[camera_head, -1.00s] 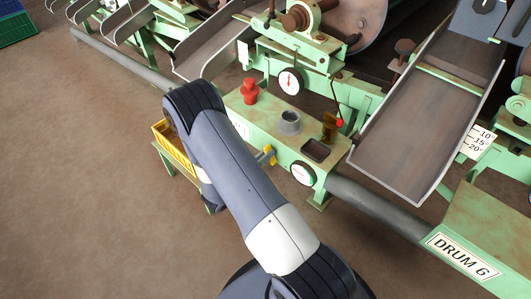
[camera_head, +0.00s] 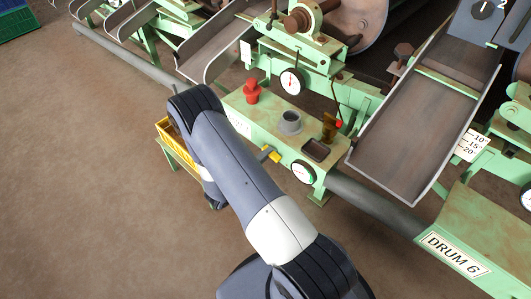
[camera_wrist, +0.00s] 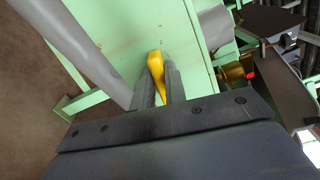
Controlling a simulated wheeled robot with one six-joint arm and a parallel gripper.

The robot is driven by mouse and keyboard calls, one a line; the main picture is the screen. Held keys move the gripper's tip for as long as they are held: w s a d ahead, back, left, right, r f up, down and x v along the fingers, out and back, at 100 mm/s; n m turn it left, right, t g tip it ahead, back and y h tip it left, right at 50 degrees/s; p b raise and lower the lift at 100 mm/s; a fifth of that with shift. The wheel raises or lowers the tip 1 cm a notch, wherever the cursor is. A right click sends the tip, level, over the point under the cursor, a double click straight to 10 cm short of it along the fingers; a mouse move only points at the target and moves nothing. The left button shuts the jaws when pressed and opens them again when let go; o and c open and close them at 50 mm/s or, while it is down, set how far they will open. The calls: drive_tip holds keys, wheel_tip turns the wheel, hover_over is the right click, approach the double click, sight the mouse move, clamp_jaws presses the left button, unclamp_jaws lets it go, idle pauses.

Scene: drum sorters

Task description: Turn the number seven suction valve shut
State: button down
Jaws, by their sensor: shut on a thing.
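The yellow valve lever (camera_head: 270,154) sticks out from the front face of the green drum stand (camera_head: 262,125). Its outer end is hidden behind my arm in the head view. In the wrist view the yellow lever (camera_wrist: 157,72) lies between the two dark fingers of my gripper (camera_wrist: 160,84), which is shut on it. The lever looks slightly slanted in that view. The gripper itself is hidden behind my arm in the head view. The stand's label (camera_head: 238,122) is mostly covered by my arm, so I cannot read its number.
A round gauge (camera_head: 303,172) sits right of the lever. A red knob (camera_head: 252,91), a grey cup (camera_head: 290,122) and a brass fitting (camera_head: 330,126) stand on the stand's top. A yellow crate (camera_head: 176,146) is on the left. A grey pipe (camera_head: 375,207) runs right to DRUM 6.

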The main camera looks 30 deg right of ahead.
drive_tip(key=shift+n, duration=0.6)
drive_tip(key=shift+f, duration=0.1)
drive_tip(key=c, duration=1.4)
unclamp_jaws()
drive_tip(key=shift+c, duration=0.2)
drive_tip(key=shift+a, duration=0.15)
drive_tip(key=p+v, duration=0.1)
drive_tip(key=v, duration=0.9)
drive_tip(key=shift+a, duration=0.25)
drive_tip(key=shift+s+d, duration=0.1)
